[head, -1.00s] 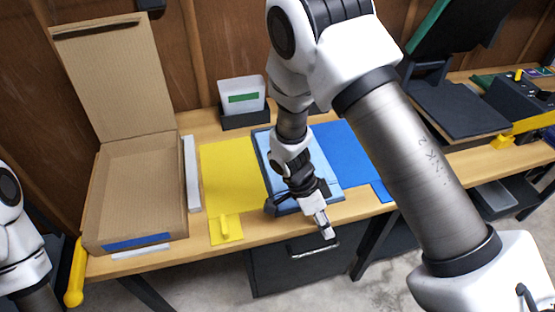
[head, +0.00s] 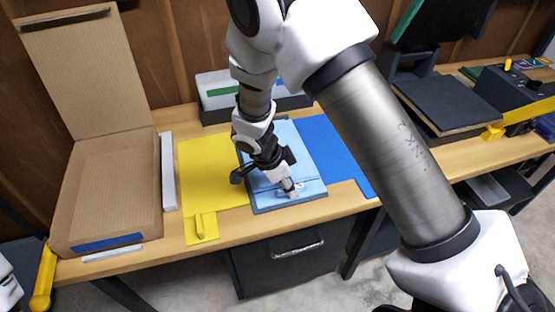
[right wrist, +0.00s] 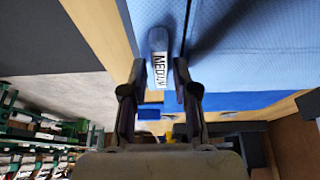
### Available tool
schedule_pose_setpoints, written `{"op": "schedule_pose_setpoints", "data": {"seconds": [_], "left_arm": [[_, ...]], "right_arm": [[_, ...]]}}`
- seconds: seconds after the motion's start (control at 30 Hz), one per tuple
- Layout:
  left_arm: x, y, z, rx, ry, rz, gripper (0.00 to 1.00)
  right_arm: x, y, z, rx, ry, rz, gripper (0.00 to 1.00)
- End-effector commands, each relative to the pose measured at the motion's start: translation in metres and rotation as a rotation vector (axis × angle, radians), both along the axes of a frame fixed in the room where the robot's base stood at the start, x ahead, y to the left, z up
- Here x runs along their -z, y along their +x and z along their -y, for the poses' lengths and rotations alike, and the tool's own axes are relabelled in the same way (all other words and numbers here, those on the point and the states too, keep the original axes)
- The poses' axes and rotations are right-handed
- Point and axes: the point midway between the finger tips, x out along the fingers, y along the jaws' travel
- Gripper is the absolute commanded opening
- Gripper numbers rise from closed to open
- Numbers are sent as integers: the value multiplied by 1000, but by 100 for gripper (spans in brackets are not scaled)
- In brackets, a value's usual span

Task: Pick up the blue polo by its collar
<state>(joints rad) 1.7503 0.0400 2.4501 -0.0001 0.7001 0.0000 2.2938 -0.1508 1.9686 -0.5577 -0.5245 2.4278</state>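The blue polo (head: 302,148) lies folded flat on a grey-edged board (head: 318,198) in the middle of the bench. In the right wrist view the polo (right wrist: 240,30) fills the top. A blue collar piece with a white size label (right wrist: 158,68) shows between my finger tips. My right gripper (head: 288,188) is at the polo's front edge, pointing down; in the right wrist view its two fingers (right wrist: 159,75) stand apart, one on each side of the collar piece. I cannot tell whether they touch it. My left gripper is not in view.
Yellow (head: 215,170) and blue (head: 340,150) flaps lie on either side of the board. An open cardboard box (head: 110,190) stands at the left. A bin (head: 215,92) stands behind. A dark flat-topped press (head: 440,100) is at the right.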

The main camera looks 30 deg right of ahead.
Motion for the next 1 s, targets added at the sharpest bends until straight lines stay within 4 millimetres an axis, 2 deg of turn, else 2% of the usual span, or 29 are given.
{"op": "schedule_pose_setpoints", "data": {"seconds": [0.23, 0.3, 0.33, 0.67, 0.77, 0.87, 1.0], "left_arm": [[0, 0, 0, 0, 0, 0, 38], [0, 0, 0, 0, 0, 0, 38], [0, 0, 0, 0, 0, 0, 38], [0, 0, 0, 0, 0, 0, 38], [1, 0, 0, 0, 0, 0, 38], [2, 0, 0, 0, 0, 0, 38], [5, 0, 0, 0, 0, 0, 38]], "right_arm": [[4, 0, 2, -1, 0, 0, 29], [4, 0, 2, -1, 0, 0, 4], [4, 0, 2, -1, 0, 0, 0], [3, 0, 2, -1, 0, 1, 0], [-6, 1, 2, -1, -1, 4, 0], [-25, 1, 1, 0, 0, 7, 0], [-60, 2, 1, 0, -1, 8, 0]]}}
